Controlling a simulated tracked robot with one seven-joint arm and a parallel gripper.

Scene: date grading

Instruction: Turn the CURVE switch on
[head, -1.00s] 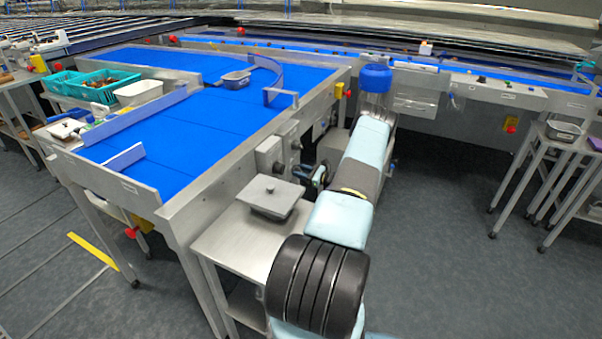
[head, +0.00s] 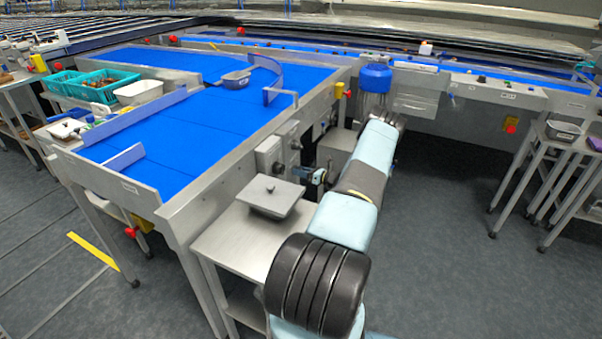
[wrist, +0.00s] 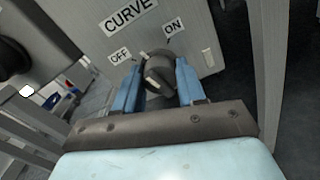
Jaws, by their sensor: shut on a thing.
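The CURVE switch (wrist: 158,66) is a dark round knob with a raised grip bar, on a grey panel in the wrist view. The CURVE label (wrist: 131,14) is above it, the OFF label (wrist: 119,56) to its left and the ON label (wrist: 173,25) to its upper right. My gripper (wrist: 158,74) is shut on the knob, one blue finger on each side. A pale mark shows on the grip bar, but I cannot tell which label it points at. In the head view my gripper (head: 317,176) is small beside the belt table's end, and the switch is not clear there.

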